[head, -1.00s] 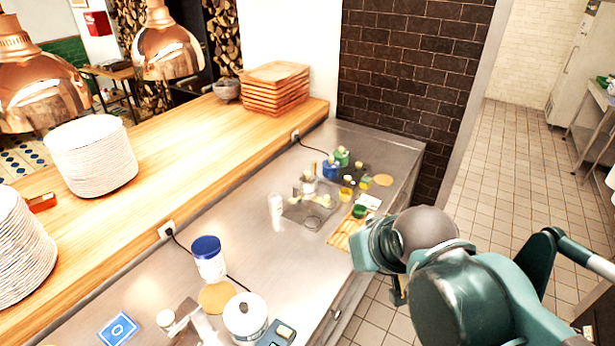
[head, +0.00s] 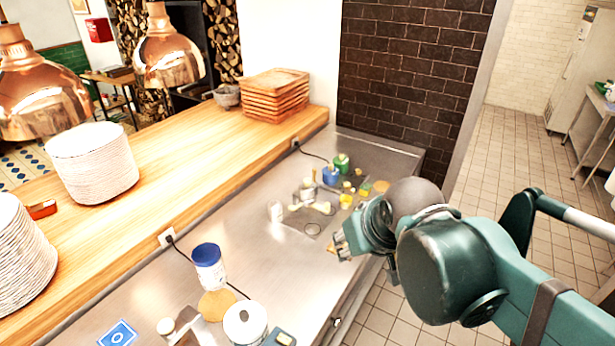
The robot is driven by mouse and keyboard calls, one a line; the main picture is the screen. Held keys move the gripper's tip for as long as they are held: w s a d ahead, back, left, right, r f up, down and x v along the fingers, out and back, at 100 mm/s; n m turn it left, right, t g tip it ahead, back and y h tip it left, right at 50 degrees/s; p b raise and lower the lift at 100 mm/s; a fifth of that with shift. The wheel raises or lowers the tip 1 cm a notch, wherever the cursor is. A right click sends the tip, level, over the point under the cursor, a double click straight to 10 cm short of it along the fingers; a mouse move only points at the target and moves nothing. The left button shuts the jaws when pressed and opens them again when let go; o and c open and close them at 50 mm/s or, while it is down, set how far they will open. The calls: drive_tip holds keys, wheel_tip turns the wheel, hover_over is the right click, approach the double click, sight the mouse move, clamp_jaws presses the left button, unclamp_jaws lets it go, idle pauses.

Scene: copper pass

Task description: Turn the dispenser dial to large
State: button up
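No dial or size mark can be made out at this scale. A small metal device with pale knob-like parts (head: 309,188) stands on the steel counter beside a dark tray (head: 295,222); I cannot tell whether it is the dispenser. A white jar with a blue lid (head: 209,268) stands nearer, on the left. My gripper (head: 341,246) hangs over the counter's right edge, to the right of and nearer than the tray, apart from the device. Its fingers are small and partly merged with the wrist, so their opening is unclear.
A white lidded pot (head: 245,325) stands at the front. The counter between the jar and tray is clear.

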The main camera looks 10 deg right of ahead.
drive_tip(key=w+r+n+g+p, duration=0.25)
drive_tip(key=w+r, duration=0.35)
drive_tip(key=w, duration=0.6)
drive_tip(key=n+g+p, duration=0.4)
drive_tip(key=n+p, duration=0.3)
hover_over(308, 180)
wheel_tip(308, 180, down, 8)
drive_tip(key=shift+r, duration=0.25)
drive_tip(key=shift+w+f+n+g, duration=0.25)
drive_tip(key=shift+w+f, duration=0.05)
drive_tip(key=shift+f, duration=0.05)
drive_tip(key=shift+f, duration=0.1)
drive_tip(key=shift+s+f, duration=0.15)
drive_tip(key=shift+f, duration=3.65)
